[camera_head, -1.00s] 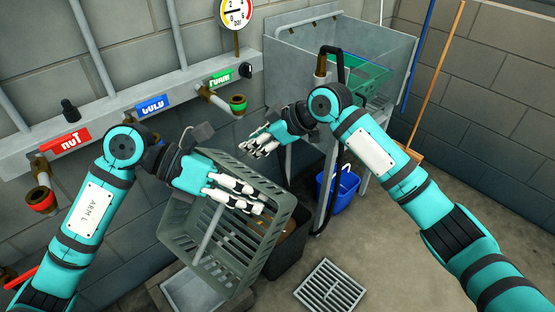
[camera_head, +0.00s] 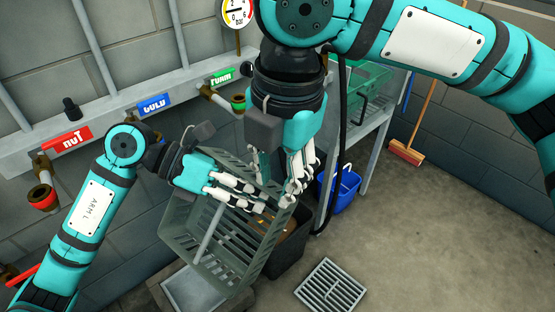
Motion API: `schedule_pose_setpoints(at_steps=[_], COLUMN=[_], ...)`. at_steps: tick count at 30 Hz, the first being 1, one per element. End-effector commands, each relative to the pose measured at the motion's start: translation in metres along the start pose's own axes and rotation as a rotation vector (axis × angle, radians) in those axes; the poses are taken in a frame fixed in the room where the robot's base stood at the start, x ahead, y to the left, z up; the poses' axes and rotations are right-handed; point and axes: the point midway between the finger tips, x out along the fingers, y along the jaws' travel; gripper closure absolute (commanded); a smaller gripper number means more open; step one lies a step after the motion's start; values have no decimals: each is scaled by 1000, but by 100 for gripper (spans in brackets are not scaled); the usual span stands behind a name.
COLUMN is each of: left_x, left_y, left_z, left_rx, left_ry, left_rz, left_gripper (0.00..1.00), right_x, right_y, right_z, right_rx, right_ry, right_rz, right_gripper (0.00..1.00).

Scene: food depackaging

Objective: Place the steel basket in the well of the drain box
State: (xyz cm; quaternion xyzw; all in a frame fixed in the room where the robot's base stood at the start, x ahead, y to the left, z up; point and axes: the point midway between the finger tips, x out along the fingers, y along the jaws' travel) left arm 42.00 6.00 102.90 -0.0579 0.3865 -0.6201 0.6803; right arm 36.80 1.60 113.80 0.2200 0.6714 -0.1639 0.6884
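A grey-green slatted basket (camera_head: 180,240) hangs or rests tilted in the camera_head view, left of centre; I cannot tell what supports it. It looks like the steel basket. My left gripper (camera_head: 252,197) lies across its upper side, fingers stretched to the right over the slats; its grip is unclear. My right gripper (camera_head: 296,192) points down at the basket's upper right corner, close to my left fingertips. I cannot tell whether it touches the rim. A low grey box (camera_head: 190,292) under the basket may be the drain box; the basket hides much of it.
A dark bin (camera_head: 292,262) with something brown inside stands behind the basket. A blue bucket (camera_head: 345,190), a floor grate (camera_head: 330,286) and a broom (camera_head: 407,152) are to the right. Pipes with labelled valves line the left wall.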

Motion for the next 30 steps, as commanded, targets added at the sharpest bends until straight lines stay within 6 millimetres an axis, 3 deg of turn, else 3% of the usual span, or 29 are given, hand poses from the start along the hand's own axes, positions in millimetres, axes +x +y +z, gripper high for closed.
schedule_pose_setpoints(at_steps=[9, 15, 28, 30], left_x=[0, 0, 0, 0], left_y=[0, 0, 0, 0], left_z=[1, 1, 1, 1], left_rx=[1, 1, 1, 1], left_ry=[-2, -2, -2, -2], left_rz=[0, 0, 0, 0], left_gripper=[100, 100, 100, 100], right_x=[61, 87, 96, 96], right_y=[0, 1, 1, 1], right_z=[0, 0, 0, 0], right_rx=[3, 4, 4, 4], right_ry=[2, 2, 2, 2], right_rz=[0, 2, 5, 5], right_gripper=[70, 70, 70, 78])
